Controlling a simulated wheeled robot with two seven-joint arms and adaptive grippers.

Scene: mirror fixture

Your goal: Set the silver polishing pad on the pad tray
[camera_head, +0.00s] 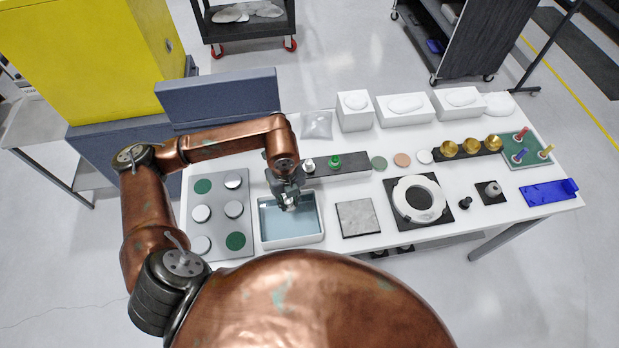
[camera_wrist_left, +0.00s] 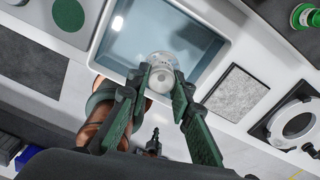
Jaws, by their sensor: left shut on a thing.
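My left gripper (camera_head: 289,204) is shut on a small pale, round, partly see-through piece (camera_wrist_left: 162,72) with a knob, held over the blue-filled basin (camera_head: 268,243). Its fingers (camera_wrist_left: 165,95) hide part of it, and I cannot tell if it touches the basin's floor. A grey tray (camera_head: 217,228) with green and silver round pads, apparently the pad tray, lies left of the basin. My right gripper is not in view.
A grey square plate (camera_head: 358,218) and a white ring fixture (camera_head: 419,199) stand right of the basin. A dark strip (camera_head: 350,168) with knobs lies behind it. White blocks (camera_head: 404,108) line the back. A blue tray (camera_head: 548,194) lies far right.

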